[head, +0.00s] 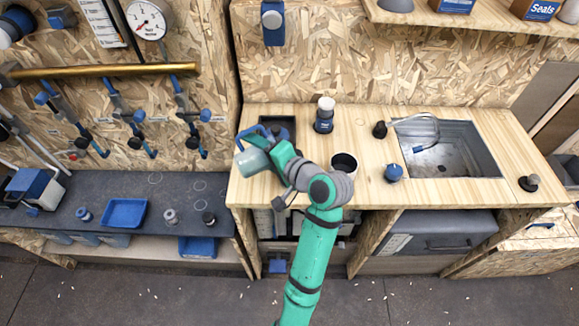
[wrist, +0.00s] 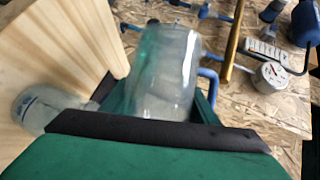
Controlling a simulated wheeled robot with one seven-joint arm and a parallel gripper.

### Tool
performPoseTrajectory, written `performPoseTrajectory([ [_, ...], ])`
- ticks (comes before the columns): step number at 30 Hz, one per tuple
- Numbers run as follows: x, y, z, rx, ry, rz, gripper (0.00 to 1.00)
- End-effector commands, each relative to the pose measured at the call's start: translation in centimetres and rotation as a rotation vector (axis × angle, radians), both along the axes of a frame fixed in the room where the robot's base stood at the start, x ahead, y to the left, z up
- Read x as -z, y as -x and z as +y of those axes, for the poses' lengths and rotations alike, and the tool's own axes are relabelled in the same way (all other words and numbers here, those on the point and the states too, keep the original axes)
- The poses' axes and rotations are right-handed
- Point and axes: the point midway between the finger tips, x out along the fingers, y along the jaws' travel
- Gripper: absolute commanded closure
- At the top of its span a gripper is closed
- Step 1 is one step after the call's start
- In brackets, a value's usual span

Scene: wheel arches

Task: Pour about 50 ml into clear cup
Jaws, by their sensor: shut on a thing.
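My gripper (head: 272,157) is shut on a clear, see-through jug with a blue handle (head: 253,160), above the left end of the wooden counter. In the wrist view the jug (wrist: 165,75) sits between the dark finger pads, with its handle at the right. The jug looks tilted in the head view. A clear cup (wrist: 42,108) with blue marks shows at the left of the wrist view, beside the pale wood and partly cut off by my gripper. I cannot pick the cup out in the head view. No stream of liquid shows, and the liquid levels cannot be told.
On the counter (head: 360,120) are a dark square tray (head: 290,122), a blue bottle with a white lid (head: 325,115), a dark-rimmed cup (head: 344,164), a blue-topped item (head: 393,172) and a sink (head: 445,150). A lower grey bench (head: 150,190) lies to the left.

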Motion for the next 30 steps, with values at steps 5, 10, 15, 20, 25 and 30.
performPoseTrajectory([
  [5,-0.11,-0.14,-0.08,0.001,-0.01,0.003,0.72],
  [10,-0.17,-0.24,-0.15,0.001,-0.018,0.008,0.72],
  [15,-0.23,-0.3,-0.21,0.001,-0.028,0.013,0.72],
  [20,-0.28,-0.31,-0.37,0.002,-0.038,0.018,0.72],
  [25,-0.35,-0.38,-0.31,-0.001,-0.048,0.022,0.72],
  [30,-0.39,-0.45,-0.16,-0.003,-0.057,0.027,0.72],
])
